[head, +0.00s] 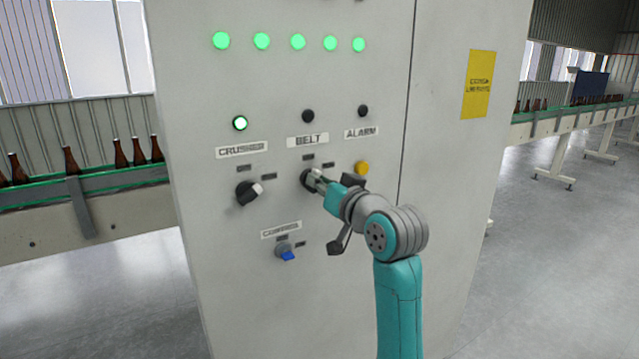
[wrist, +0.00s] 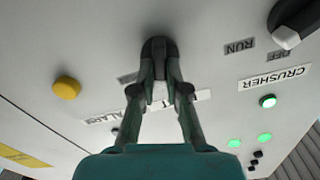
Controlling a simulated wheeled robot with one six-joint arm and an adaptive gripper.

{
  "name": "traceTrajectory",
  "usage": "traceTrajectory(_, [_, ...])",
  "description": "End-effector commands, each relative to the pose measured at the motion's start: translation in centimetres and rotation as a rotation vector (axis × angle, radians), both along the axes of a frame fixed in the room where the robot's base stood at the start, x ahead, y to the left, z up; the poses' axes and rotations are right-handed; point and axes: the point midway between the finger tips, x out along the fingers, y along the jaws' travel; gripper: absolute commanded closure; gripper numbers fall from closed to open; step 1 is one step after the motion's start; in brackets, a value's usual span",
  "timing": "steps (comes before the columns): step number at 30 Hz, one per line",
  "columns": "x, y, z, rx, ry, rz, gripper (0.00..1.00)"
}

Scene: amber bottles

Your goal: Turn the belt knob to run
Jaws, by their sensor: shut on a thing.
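The belt knob (head: 306,180) is a black rotary knob below the BELT label (head: 308,140) on the grey control cabinet. My gripper (head: 315,182) reaches it from the right in the head view. In the wrist view my gripper (wrist: 160,78) has both fingertips shut on the belt knob (wrist: 158,47). The fingers partly cover the knob and the label behind, so the knob's exact angle is hard to tell. The lamp (head: 308,116) above the BELT label is dark.
The crusher knob (head: 247,193) is to the left, under a lit green lamp (head: 240,123). A yellow button (head: 362,168) sits close on the right, under the ALARM label. A blue-handled knob (head: 286,252) is below. Bottle conveyors (head: 110,180) stand behind the cabinet.

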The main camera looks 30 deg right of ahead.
Motion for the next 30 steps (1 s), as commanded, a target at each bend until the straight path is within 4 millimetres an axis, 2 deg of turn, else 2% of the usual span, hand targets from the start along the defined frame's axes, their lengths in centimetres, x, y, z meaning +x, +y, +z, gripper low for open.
traceTrajectory(18, [0.02, -0.25, -0.25, 0.549, 0.002, 0.000, 1.00])
traceTrajectory(30, [0.03, -0.30, -0.35, 0.732, 0.002, -0.001, 1.00])
